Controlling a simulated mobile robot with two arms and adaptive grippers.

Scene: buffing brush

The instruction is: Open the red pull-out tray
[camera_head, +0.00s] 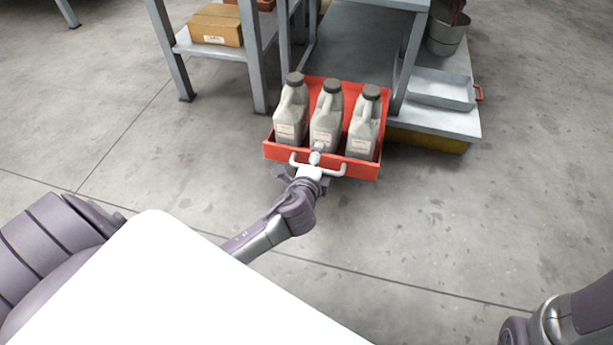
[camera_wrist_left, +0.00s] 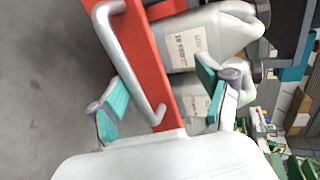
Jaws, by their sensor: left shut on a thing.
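The red pull-out tray (camera_head: 273,151) juts out from under the grey workbench in the head view, with three grey jugs (camera_head: 326,118) with dark caps standing in it. Its pale bar handle (camera_head: 341,170) runs along the front panel. My left gripper (camera_head: 312,168) is at the middle of this handle, shut on it. In the left wrist view, the teal-padded fingers of my left gripper (camera_wrist_left: 160,97) lie on either side of the handle (camera_wrist_left: 122,62) and the red front panel (camera_wrist_left: 143,60). The exact contact is partly hidden. My right gripper is out of view.
A metal shelf with a cardboard box (camera_head: 215,25) stands to the left of the tray. To the right, a low platform (camera_head: 440,122) carries a grey bin (camera_head: 441,90) and buckets (camera_head: 446,35). The concrete floor in front of the tray is clear.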

